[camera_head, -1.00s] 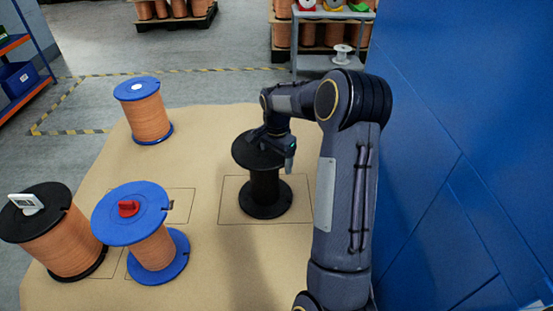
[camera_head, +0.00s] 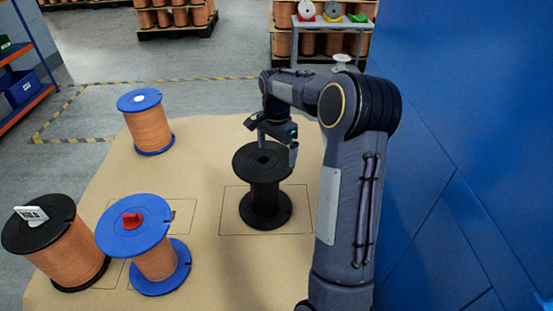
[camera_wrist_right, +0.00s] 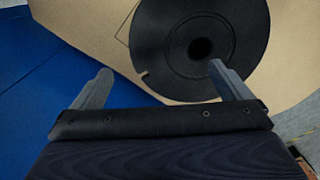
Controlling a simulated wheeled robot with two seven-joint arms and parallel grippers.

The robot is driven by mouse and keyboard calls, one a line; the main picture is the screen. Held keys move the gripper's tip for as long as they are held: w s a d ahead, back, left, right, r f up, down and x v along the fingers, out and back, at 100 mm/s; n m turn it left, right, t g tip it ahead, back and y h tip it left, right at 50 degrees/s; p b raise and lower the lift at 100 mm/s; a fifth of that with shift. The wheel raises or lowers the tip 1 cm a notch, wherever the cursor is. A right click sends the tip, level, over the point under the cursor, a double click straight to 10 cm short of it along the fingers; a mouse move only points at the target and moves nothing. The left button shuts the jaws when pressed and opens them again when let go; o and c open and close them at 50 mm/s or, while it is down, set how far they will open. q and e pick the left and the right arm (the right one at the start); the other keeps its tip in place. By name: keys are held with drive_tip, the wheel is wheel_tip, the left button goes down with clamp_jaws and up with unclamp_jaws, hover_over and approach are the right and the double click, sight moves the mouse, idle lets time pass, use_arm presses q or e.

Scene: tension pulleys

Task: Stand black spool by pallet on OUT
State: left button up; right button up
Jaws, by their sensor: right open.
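The black spool (camera_head: 264,190) stands upright on its flange inside a rectangle outlined on the tan board (camera_head: 200,260), right of the middle. Its top flange (camera_wrist_right: 190,45) and dark centre hole fill the upper part of the right wrist view. My right gripper (camera_head: 278,150) is open and empty above and slightly behind the spool's top flange. In the right wrist view its two fingers (camera_wrist_right: 157,82) are spread wide, one overlapping the flange and the other off it. My left gripper is not in view.
Two copper-wound spools stand at the front left, one black-flanged (camera_head: 65,250) with a white tag, one blue-flanged (camera_head: 145,240) with a red piece on top. Another blue-flanged spool (camera_head: 148,125) stands at the back left. A blue wall (camera_head: 460,160) closes the right side.

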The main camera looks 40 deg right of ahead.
drive_tip(key=s+a+r+n+t+y, duration=0.2)
drive_tip(key=s+a+r+n+t, duration=0.1)
drive_tip(key=s+a+r+n, duration=0.8)
drive_tip(key=s+a+f+n+t+y, duration=0.1)
drive_tip(key=s+a+f+n, duration=0.3)
drive_tip(key=s+a, duration=0.9)
drive_tip(key=shift+a+f+t+y, duration=0.25)
drive_tip(key=shift+f+t+y, duration=0.15)
drive_tip(key=shift+f+t, duration=0.45)
